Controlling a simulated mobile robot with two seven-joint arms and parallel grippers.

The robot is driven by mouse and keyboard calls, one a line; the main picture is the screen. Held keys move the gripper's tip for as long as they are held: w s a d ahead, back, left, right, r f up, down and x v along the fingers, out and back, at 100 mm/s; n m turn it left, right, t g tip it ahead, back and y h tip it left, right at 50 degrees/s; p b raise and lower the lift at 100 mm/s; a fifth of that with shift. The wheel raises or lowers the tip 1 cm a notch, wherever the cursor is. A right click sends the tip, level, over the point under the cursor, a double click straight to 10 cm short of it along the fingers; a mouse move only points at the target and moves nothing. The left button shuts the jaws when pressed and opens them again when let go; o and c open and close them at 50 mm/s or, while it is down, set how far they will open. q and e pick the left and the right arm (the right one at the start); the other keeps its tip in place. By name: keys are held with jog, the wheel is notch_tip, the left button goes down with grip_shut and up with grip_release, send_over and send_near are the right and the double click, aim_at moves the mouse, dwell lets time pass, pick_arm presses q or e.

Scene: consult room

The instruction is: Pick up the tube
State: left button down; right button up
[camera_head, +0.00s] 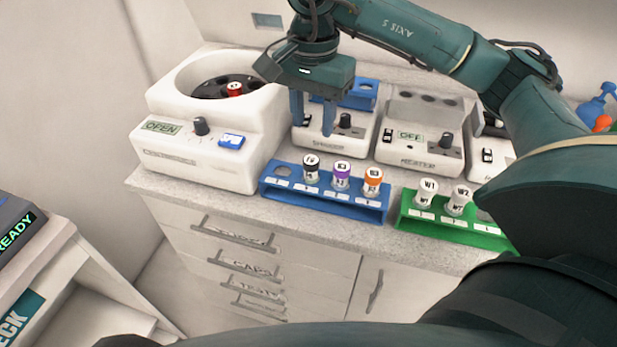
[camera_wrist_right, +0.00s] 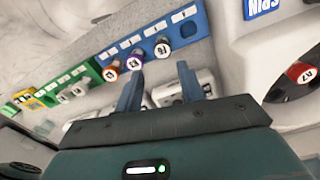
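A red-capped tube (camera_head: 235,88) sits in the rotor of the open white centrifuge (camera_head: 165,160); it also shows in the right wrist view (camera_wrist_right: 300,73). A blue rack (camera_head: 330,205) holds a black-capped tube (camera_head: 311,168), a purple-capped tube (camera_head: 341,176) and an orange-capped tube (camera_head: 373,180), all upright; its leftmost hole is empty. A green rack (camera_head: 445,230) holds white-capped tubes (camera_head: 427,192), partly hidden by my arm. My right gripper (camera_head: 312,112) is open and empty, above the shaker behind the blue rack. My left gripper is not in view.
The white shaker (camera_head: 357,142) and the heater (camera_head: 400,155) stand behind the racks on the counter. Blue and orange items (camera_head: 597,110) stand at the far right. A labelled device (camera_head: 15,235) is at the left edge. Drawers (camera_head: 240,262) are below the counter's front edge.

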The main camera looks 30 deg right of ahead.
aim_at(311, 159)
notch_tip(311, 159, down, 5)
jog(key=shift+f, duration=0.15)
jog(key=shift+w+f+p, duration=0.15)
jog(key=shift+f+p, duration=0.35)
jog(key=shift+f, duration=0.9)
jog(key=shift+w+f+p, duration=0.1)
jog(key=shift+f+p, duration=0.4)
jog(key=shift+f, duration=0.9)
